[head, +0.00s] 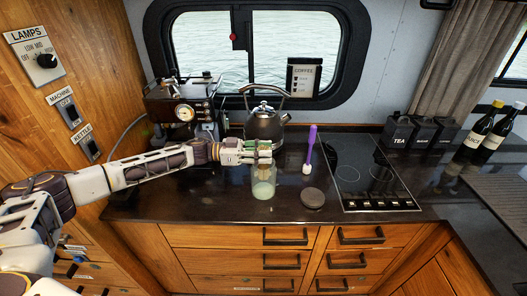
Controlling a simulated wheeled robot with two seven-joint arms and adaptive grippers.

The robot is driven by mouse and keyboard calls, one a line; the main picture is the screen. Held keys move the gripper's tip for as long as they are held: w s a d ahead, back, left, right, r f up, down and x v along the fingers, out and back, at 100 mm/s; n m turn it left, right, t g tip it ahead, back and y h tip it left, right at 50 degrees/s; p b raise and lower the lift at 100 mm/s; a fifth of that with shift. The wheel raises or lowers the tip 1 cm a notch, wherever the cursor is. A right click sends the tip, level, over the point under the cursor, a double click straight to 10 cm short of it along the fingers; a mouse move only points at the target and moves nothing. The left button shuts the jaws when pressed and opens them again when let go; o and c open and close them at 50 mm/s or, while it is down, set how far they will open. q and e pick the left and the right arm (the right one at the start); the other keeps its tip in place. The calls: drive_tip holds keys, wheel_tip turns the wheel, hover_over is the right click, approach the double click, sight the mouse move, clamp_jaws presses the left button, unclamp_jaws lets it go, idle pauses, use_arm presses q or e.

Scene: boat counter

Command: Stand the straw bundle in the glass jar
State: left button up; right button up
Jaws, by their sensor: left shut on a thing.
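The glass jar (263,189) stands upright on the dark counter, pale green and see-through. My left gripper (266,150) is directly above its mouth, shut on the straw bundle (264,166). The bundle shows as a small tan patch below the fingers, at the upper part of the jar. Its top is hidden by the gripper. I cannot tell how deep it reaches into the jar or whether it touches the glass. My right gripper is not in view.
A round dark lid (313,198) and a purple-handled brush (309,150) are right of the jar. A kettle (266,124) and a coffee machine (186,108) stand behind. The cooktop (368,175) lies further right. The counter's front edge is close to the jar.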

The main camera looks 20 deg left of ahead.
use_arm(q)
drive_tip(key=o, duration=1)
drive_tip(key=shift+a, duration=0.1)
drive_tip(key=shift+v, duration=5.9)
